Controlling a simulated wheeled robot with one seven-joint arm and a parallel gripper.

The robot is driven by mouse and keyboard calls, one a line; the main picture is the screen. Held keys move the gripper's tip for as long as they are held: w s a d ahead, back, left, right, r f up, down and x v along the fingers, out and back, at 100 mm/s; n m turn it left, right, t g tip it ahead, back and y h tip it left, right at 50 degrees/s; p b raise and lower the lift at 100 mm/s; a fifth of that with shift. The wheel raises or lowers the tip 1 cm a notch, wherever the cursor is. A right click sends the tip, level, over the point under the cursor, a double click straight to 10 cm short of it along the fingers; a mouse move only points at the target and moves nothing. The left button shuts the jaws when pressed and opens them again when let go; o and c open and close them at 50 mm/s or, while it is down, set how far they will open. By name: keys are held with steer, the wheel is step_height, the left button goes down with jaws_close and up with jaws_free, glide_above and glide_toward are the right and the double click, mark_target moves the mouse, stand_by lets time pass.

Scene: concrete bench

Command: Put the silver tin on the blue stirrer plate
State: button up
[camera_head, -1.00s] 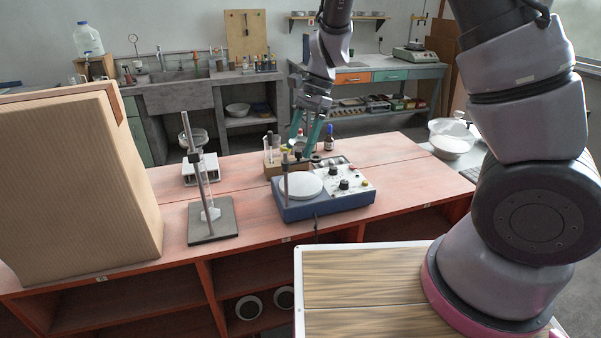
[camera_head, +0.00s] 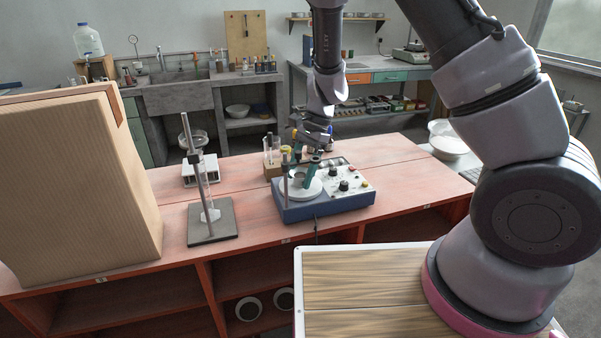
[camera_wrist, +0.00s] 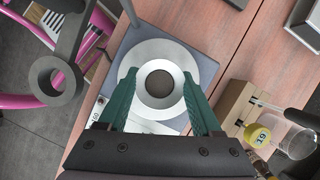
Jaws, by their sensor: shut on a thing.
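The silver tin (camera_wrist: 160,88) is between the green fingers of my gripper (camera_wrist: 158,92) in the wrist view, with a finger against each side. Its round open top faces the camera. The blue stirrer plate (camera_head: 325,204) stands on the red bench, with a round white top (camera_head: 291,194) and knobs on its right part. In the head view my gripper (camera_head: 302,172) points down over the white top, with the tin (camera_head: 299,182) low between its fingers. In the wrist view the white top (camera_wrist: 141,52) surrounds the tin. I cannot tell whether the tin touches it.
A wooden rack with tubes (camera_head: 271,158) is behind. A retort stand (camera_head: 212,222) is left. The bench right of the stirrer is clear.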

steer(key=o, duration=1.3)
steer(key=shift+o, duration=0.2)
steer(key=v, duration=1.2)
steer(key=s+d+r+n+t+y, duration=0.1)
steer(key=s+d+r+t, duration=0.1)
steer(key=d+r, duration=0.4)
steer(key=s+d+r+n+t+y, duration=0.15)
steer(key=d+r, duration=0.25)
steer(key=r, duration=0.5)
steer(key=s+d+r+n+t+h, duration=0.3)
steer(key=s+d+r+t, duration=0.3)
steer(key=s, duration=0.5)
steer(key=shift+s+d+r+n+h, duration=0.4)
steer(key=shift+d+r, duration=0.65)
steer(key=shift+d, duration=0.6)
steer(key=shift+w+t, duration=0.1)
steer(key=shift+t, duration=0.15)
